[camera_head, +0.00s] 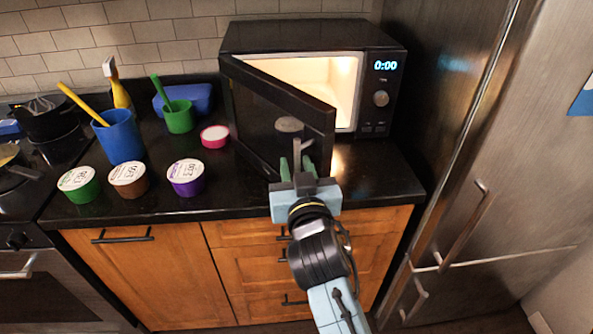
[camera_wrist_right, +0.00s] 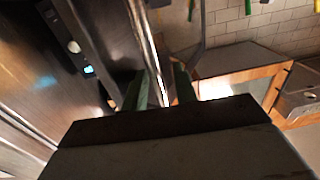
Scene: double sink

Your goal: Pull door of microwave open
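The black microwave (camera_head: 375,45) stands on the counter, and its lit inside (camera_head: 335,78) shows. Its door (camera_head: 255,110) is hinged at the left and stands partly open, swung out toward me. My right gripper (camera_head: 297,166) is at the outer face of the door, near its free edge. Its two green fingers stand apart on either side of a thin grey upright bar, which looks like the door handle (camera_head: 297,150). In the right wrist view a gap shows between the fingers (camera_wrist_right: 162,85), with a silvery bar between them. Firm contact cannot be made out. My left gripper is not in view.
Left of the door are a blue cup (camera_head: 120,140), a green cup (camera_head: 179,118), a pink-rimmed tub (camera_head: 215,136) and several lidded tubs, the purple one (camera_head: 186,178) nearest the door. The steel fridge (camera_head: 500,150) stands close on the right.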

